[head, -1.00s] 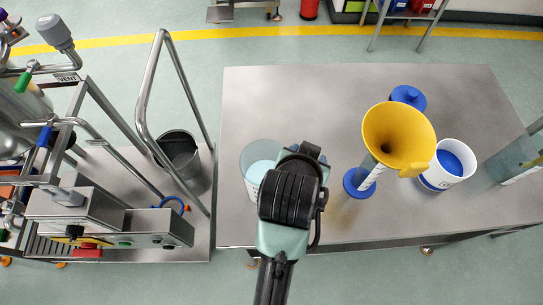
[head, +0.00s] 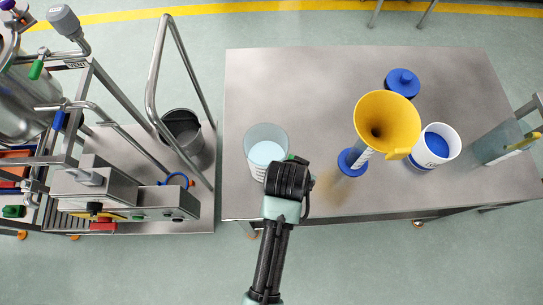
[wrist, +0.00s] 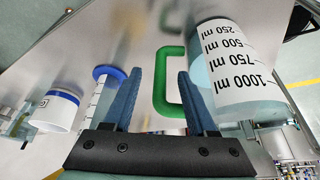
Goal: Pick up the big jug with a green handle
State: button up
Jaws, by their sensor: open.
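The big jug (head: 266,146) is clear, with pale liquid inside, and stands upright on the steel table near its left front. In the wrist view the jug (wrist: 232,85) shows black marks up to 1000 ml. Its green handle (wrist: 161,82) lies between my two open blue fingers, nearer the right one. My gripper (wrist: 159,74) is open and holds nothing; I cannot tell whether a finger touches the handle. In the head view my gripper (head: 290,172) is at the jug's front right, hiding most of the handle.
A yellow funnel (head: 387,120) sits on a blue-based cylinder right of the jug. Nearby are a blue lid-like object (head: 402,82), a white tub (head: 433,147) and another clear container (head: 500,146). A tubular frame and grey bucket (head: 187,140) stand left. The back middle of the steel table (head: 300,80) is clear.

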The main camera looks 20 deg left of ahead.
jog(key=shift+x, duration=2.7)
jog(key=shift+w, duration=0.1)
jog(key=shift+c, duration=0.3)
grip_shut()
jog(key=shift+w+a+r, duration=0.1)
jog(key=shift+r, duration=0.15)
